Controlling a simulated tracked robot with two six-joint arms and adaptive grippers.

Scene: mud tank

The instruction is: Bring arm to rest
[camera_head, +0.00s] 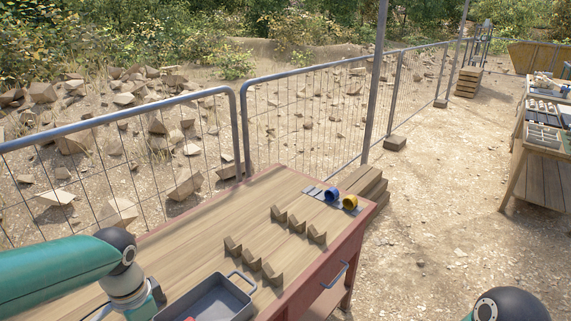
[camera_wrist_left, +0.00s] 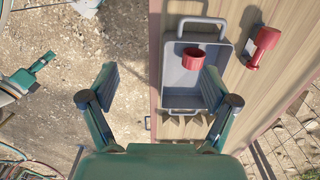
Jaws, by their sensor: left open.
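My left arm enters the head view from the left, and its wrist (camera_head: 128,288) hangs over the workbench (camera_head: 185,228). In the left wrist view my left gripper (camera_wrist_left: 160,84) is open, with its two fingers wide apart and nothing between them. It is above the bench's edge, near a grey tray (camera_head: 245,292) that also shows there (camera_wrist_left: 172,88). A red cup (camera_wrist_left: 193,58) is in the tray. My right arm shows in the head view only as a dark joint at the lower right. A teal part (camera_wrist_left: 32,76) in the wrist view may be my right gripper; its jaw state is unclear.
A red object (camera_wrist_left: 264,42) lies beside the tray. Several notched wooden blocks (camera_head: 272,274), a blue cup (camera_head: 332,195) and a yellow cup (camera_head: 350,202) stand on the bench. A metal fence (camera_head: 240,135) runs behind. Open ground (camera_head: 440,225) lies to the right.

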